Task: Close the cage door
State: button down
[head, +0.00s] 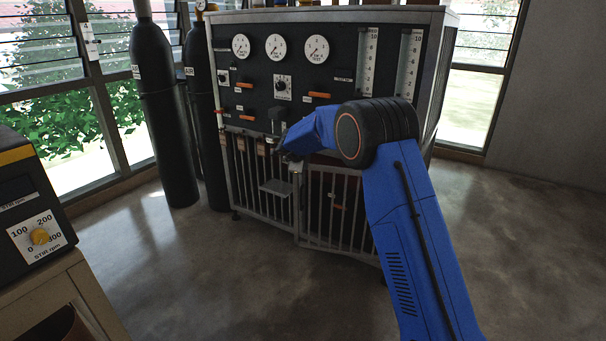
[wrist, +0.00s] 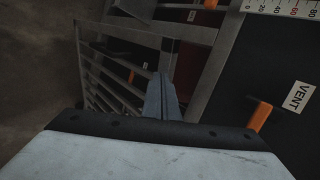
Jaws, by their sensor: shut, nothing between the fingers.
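The cage door (head: 335,246) is a grey barred panel low on the right half of the gas cabinet's front. It looks ajar, angled out from the cabinet, and its right part is hidden behind my arm. In the wrist view the door's bars and frame (wrist: 88,95) show left of my fingers. My gripper (head: 283,148) is near the top of the cage front, at the upper left of the door. Its fingers (wrist: 161,97) are together and empty, close to the metal frame; I cannot tell whether they touch it.
The cabinet's black panel (head: 240,80) carries gauges and orange-handled valves just above my gripper. Fixed bars with a small plate (head: 275,187) are left of the door. Two dark cylinders (head: 165,110) stand at left. A dial box (head: 35,215) is in the left foreground. The floor (head: 200,270) ahead is clear.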

jog(key=w+d+m+h, duration=0.1)
jog(key=w+d+m, duration=0.1)
jog(key=w, duration=0.4)
jog(key=shift+w+d+g, duration=0.2)
jog(key=shift+w+g, duration=0.05)
jog(key=shift+g, duration=0.05)
